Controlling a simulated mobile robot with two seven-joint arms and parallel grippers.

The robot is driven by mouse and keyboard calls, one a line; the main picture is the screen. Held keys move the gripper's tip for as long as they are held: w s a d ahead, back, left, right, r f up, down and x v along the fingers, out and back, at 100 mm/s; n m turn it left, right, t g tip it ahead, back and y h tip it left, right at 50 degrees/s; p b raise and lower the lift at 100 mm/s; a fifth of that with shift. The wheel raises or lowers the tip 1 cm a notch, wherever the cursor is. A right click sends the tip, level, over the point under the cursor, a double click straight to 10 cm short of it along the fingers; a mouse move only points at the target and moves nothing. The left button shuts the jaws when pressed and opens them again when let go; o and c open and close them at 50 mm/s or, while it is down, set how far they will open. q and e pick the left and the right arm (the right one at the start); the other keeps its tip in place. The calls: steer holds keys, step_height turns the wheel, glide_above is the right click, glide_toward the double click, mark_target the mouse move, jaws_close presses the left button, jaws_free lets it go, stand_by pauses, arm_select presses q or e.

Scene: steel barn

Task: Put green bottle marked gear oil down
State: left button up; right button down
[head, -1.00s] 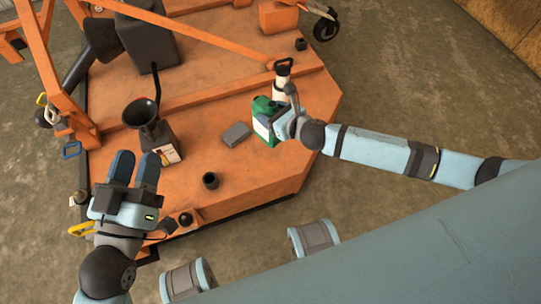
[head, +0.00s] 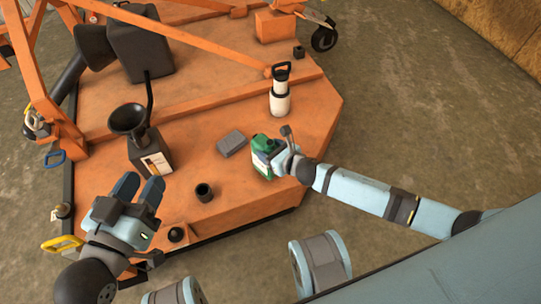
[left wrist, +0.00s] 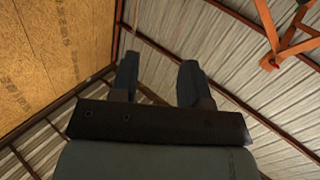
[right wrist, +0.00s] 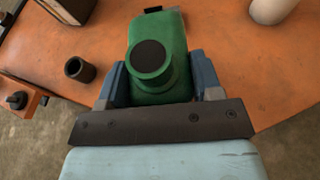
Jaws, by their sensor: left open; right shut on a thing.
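The green bottle (head: 263,161) with a pale label is at the right part of the orange deck (head: 225,185), near its front edge. My right gripper (head: 279,162) is shut on it from the right side. In the right wrist view the green bottle (right wrist: 160,50) stands between the two blue fingers, its dark cap toward the camera. I cannot tell whether its base touches the deck. My left gripper (head: 138,190) is open and empty at the deck's front left. In the left wrist view its fingers (left wrist: 157,80) are apart with only roof and wall behind.
A grey box (head: 231,143) lies left of the bottle, and a black cup (head: 204,192) stands nearer the front. A white pump bottle (head: 280,103) stands behind. A funnel sits on a dark can (head: 150,158) at left. An orange beam (head: 190,45) crosses above the deck.

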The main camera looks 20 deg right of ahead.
steer(key=shift+f, duration=0.95)
steer(key=shift+c, duration=1.4)
jaws_free()
arm_select(q)
steer(key=shift+w+a+r+m, duration=0.1)
steer(key=shift+w+a+m, duration=0.15)
steer(key=shift+m, duration=0.15)
